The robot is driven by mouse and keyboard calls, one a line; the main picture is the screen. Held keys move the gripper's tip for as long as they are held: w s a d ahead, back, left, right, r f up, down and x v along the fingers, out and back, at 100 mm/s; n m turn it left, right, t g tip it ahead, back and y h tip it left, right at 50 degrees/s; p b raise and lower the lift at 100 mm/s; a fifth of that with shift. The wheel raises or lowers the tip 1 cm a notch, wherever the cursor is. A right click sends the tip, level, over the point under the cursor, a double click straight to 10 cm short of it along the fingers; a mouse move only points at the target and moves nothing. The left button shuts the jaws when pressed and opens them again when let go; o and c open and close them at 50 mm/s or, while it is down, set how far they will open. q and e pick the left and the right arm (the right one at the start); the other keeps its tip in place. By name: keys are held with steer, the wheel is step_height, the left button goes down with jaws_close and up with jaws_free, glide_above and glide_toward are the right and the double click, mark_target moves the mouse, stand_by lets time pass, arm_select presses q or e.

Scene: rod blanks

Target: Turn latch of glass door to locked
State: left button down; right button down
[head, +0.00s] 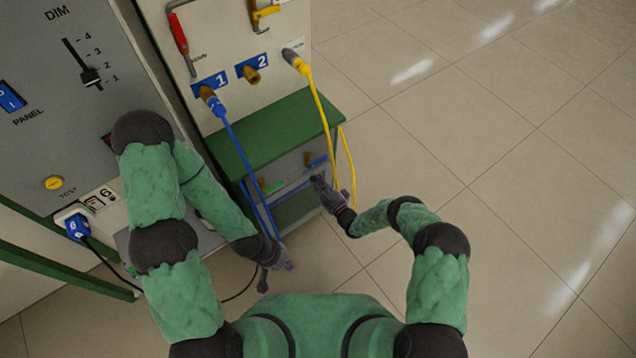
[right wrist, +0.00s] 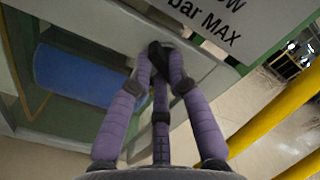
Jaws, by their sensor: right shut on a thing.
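The small cabinet under the green top (head: 275,125) has a front with a framed glass panel, which shows in the right wrist view (right wrist: 45,105) with a blue thing behind it. My right gripper (head: 318,183) is at the right side of this front. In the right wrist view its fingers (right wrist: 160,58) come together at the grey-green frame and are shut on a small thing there. The fingertips cover the latch, so its angle cannot be told. My left gripper (head: 272,284) hangs low in front of the cabinet; its jaws are too small to read.
A blue cable (head: 240,160) and a yellow cable (head: 318,98) hang from plugs on the panel past the cabinet. A white sign (right wrist: 235,25) is close to my right fingers. The grey control panel (head: 60,110) stands at left. Tiled floor (head: 480,190) at right is clear.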

steer(key=n, duration=0.5)
steer(key=shift+f, duration=0.2)
steer(key=shift+n, duration=0.4)
steer(key=c, duration=1.2)
jaws_free()
steer(key=shift+d, duration=0.1)
steer(key=v, duration=1.2)
